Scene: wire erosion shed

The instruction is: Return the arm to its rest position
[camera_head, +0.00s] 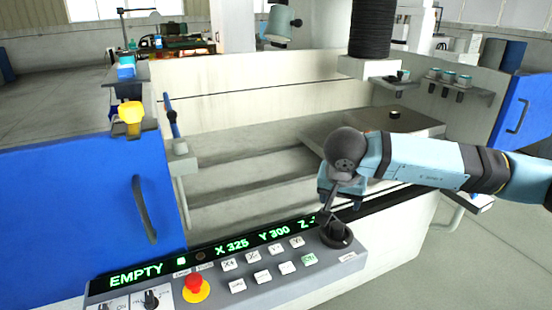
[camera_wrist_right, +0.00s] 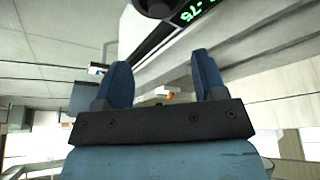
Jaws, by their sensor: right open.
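My right arm (camera_head: 430,163) comes in from the right in the head view, light blue with dark joints. Its gripper (camera_head: 328,205) points down just above the black knob (camera_head: 337,233) at the right end of the control panel. In the right wrist view the two blue fingers (camera_wrist_right: 158,85) stand apart with nothing between them. The knob shows partly at the top edge of that view (camera_wrist_right: 155,6). Whether a fingertip touches the knob cannot be told. My left gripper is not in view.
The control panel (camera_head: 262,286) has a green display, white buttons and a red emergency button (camera_head: 194,284). Behind it lies the machine's open tank (camera_head: 245,175). A blue door (camera_head: 90,205) stands left, another (camera_head: 523,105) right. A black column (camera_head: 371,28) hangs above the tank.

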